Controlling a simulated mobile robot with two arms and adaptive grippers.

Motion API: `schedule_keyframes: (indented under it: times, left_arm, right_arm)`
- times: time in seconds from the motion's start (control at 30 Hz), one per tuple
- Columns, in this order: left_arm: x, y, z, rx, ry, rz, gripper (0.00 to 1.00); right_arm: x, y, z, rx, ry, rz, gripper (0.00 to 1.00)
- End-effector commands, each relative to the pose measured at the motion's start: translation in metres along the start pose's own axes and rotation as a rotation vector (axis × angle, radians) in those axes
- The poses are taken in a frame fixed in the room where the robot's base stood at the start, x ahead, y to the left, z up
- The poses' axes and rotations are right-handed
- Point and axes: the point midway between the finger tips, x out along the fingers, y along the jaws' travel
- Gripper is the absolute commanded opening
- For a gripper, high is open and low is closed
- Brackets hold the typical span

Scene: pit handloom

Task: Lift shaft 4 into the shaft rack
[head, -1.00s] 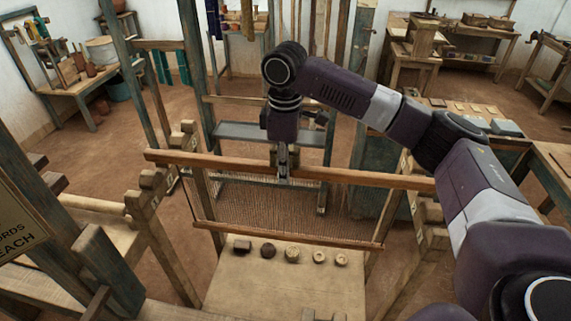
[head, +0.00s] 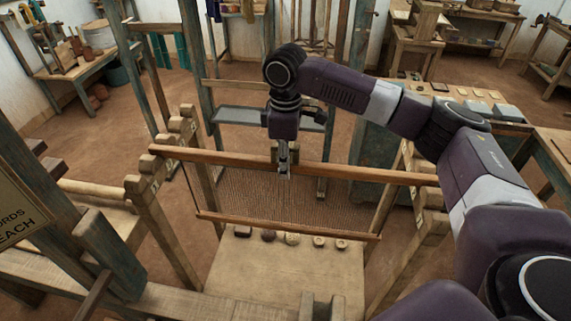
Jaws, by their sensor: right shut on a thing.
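The shaft (head: 225,158) is a long wooden bar with a lower bar (head: 290,226) and fine heddle strands (head: 270,195) between them. My right gripper (head: 284,170) is shut on the top bar near its middle, from above. The shaft hangs almost level. The shaft rack has a left notched post (head: 150,205) and a right notched post (head: 420,215). The shaft's ends reach near both posts; I cannot tell whether they rest in notches. No number on the shaft is readable. My left gripper is out of view.
A wooden board (head: 285,270) below the shaft carries several small round and square pieces (head: 292,239) along its far edge. A dark beam with a sign (head: 20,210) stands at the left. Benches (head: 85,65) stand behind, with open floor between them.

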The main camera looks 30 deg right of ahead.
Motion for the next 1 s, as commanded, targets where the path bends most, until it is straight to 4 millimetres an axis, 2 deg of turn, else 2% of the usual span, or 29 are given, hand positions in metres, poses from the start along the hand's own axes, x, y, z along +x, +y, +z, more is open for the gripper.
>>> schedule_keyframes:
  times: [0.2, 0.23, 0.43, 0.77, 0.87, 1.0]
  left_arm:
    - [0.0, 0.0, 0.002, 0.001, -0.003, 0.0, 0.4]
    - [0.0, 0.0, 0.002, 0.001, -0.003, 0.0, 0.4]
    - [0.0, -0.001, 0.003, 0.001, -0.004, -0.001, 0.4]
    - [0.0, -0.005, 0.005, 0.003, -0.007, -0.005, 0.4]
    - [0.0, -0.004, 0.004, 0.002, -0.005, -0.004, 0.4]
    - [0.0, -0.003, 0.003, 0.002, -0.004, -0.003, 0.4]
  right_arm:
    - [-0.001, 0.0, 0.0, 0.0, 0.001, 0.001, 0.0]
    - [-0.001, 0.0, 0.0, 0.0, 0.002, 0.001, 0.19]
    - [-0.001, 0.0, 0.0, 0.0, 0.001, 0.001, 0.39]
    - [-0.003, 0.0, 0.0, 0.0, 0.0, 0.0, 0.39]
    - [-0.015, 0.0, -0.001, 0.0, 0.002, 0.001, 0.39]
    - [-0.043, 0.001, -0.001, 0.0, 0.003, 0.003, 0.39]
